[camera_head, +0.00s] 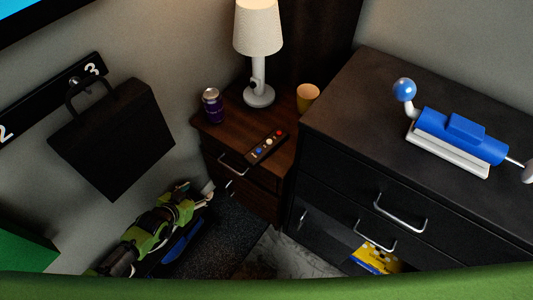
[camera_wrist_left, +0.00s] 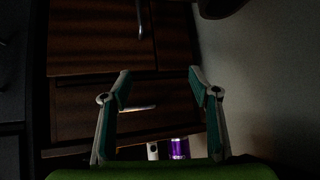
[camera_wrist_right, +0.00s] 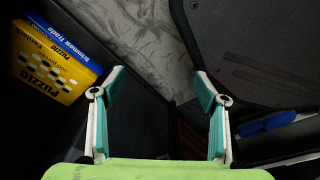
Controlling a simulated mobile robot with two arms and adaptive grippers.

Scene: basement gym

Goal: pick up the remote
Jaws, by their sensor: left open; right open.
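The remote (camera_head: 267,147) is dark with coloured buttons and lies on top of the brown nightstand (camera_head: 228,125), near its front edge. My left gripper (camera_head: 207,191) is low in front of the nightstand, below the level of its top and apart from the remote. In the left wrist view its fingers (camera_wrist_left: 160,74) are spread and empty, facing the wooden drawer fronts (camera_wrist_left: 90,105). My right gripper is outside the head view; in the right wrist view its fingers (camera_wrist_right: 160,76) are spread with nothing between them. I cannot make out the remote in either wrist view.
A black dresser (camera_head: 350,90) bearing a blue device (camera_head: 460,135) stands right. A black bag (camera_head: 115,140) hangs left. Puzzle boxes (camera_wrist_right: 50,65) sit near my right gripper.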

